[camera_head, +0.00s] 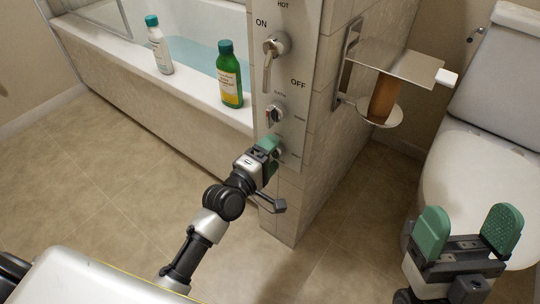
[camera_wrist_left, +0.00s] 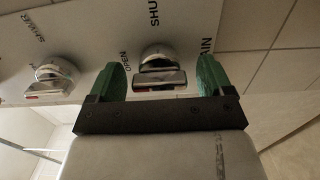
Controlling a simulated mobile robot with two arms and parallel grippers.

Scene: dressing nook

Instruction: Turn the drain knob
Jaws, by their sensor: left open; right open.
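The drain knob (camera_wrist_left: 160,78) is a silver knob with a bar-shaped grip on the pale panel, with OPEN, SHUT and part of DRAIN lettered around it. My left gripper (camera_wrist_left: 161,66) is open, with one green finger on each side of the knob. Small gaps show between the fingers and the knob. In the head view my left gripper (camera_head: 271,154) is at the lower part of the panel (camera_head: 290,80) and mostly hides the drain knob. My right gripper (camera_head: 472,232) is open and empty in front of the toilet, far from the panel.
A shower selector knob (camera_head: 275,116) and a larger lever (camera_head: 269,62) sit above on the panel. A green bottle (camera_head: 230,80) and a white bottle (camera_head: 159,48) stand on the tub rim (camera_head: 195,88). A metal shelf (camera_head: 398,62) juts from the tiled wall. The floor at left is clear.

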